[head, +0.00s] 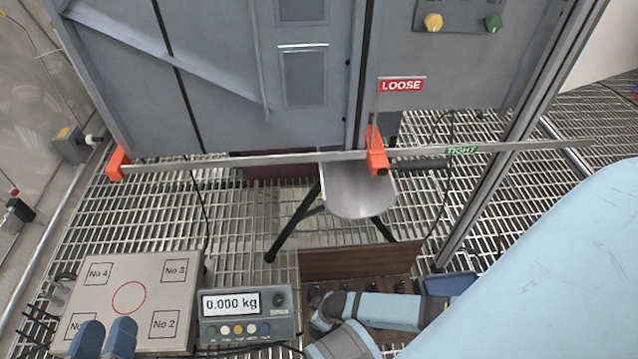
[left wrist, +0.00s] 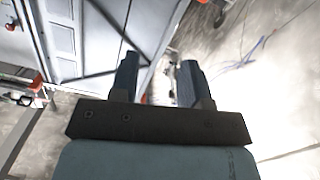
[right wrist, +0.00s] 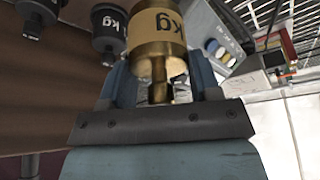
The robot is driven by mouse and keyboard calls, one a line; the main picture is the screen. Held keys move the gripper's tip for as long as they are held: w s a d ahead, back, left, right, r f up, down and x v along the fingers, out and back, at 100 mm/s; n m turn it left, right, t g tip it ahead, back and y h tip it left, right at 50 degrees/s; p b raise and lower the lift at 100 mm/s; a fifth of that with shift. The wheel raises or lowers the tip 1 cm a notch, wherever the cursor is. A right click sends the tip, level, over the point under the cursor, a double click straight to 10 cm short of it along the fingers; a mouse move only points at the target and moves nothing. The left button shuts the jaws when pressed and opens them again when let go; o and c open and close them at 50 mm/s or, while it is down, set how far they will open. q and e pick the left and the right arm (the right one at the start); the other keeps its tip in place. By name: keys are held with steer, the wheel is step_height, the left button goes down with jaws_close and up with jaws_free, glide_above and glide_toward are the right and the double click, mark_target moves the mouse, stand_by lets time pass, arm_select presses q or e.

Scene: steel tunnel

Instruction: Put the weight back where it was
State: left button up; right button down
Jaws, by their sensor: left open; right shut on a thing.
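A brass weight (right wrist: 158,32) marked "kg" is in the right wrist view, its narrow neck between the fingers of my right gripper (right wrist: 162,88), which is shut on it. Two dark weights, (right wrist: 108,25) and (right wrist: 38,12), stand beside it along a brown wooden surface (right wrist: 50,85). In the head view my right arm reaches down to the wooden weight box (head: 355,263); the brass weight cannot be made out there. My left gripper (head: 102,338) is open and empty, over the near edge of the scale platform (head: 98,300). It also shows in the left wrist view (left wrist: 160,75).
The scale display (head: 240,304) reads 0.000 kg. A metal chute (head: 358,195) sits on dark legs behind the box. A long bar (head: 250,158) with orange clamps crosses below the grey cabinet (head: 230,80). A blue tray (head: 450,284) lies right of the box.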

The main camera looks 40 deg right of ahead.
step_height(320, 180, down, 3)
steer(key=shift+w+b, duration=0.1)
steer(key=shift+b, duration=0.45)
steer(key=shift+f, duration=0.3)
step_height(320, 180, down, 4)
steer(key=b, duration=0.2)
steer(key=shift+b, duration=0.35)
steer(key=shift+f, duration=0.15)
arm_select(q)
steer(key=w+m, duration=0.1)
steer(key=w+a+m, duration=0.1)
steer(key=shift+f+m+t, duration=0.3)
steer(key=shift+f+t, duration=0.05)
steer(key=shift+t, duration=0.05)
steer(key=shift+f, duration=0.1)
arm_select(e)
steer(key=shift+c, duration=1.6)
jaws_free()
steer(key=shift+f, duration=0.1)
arm_select(q)
steer(key=shift+a, duration=0.1)
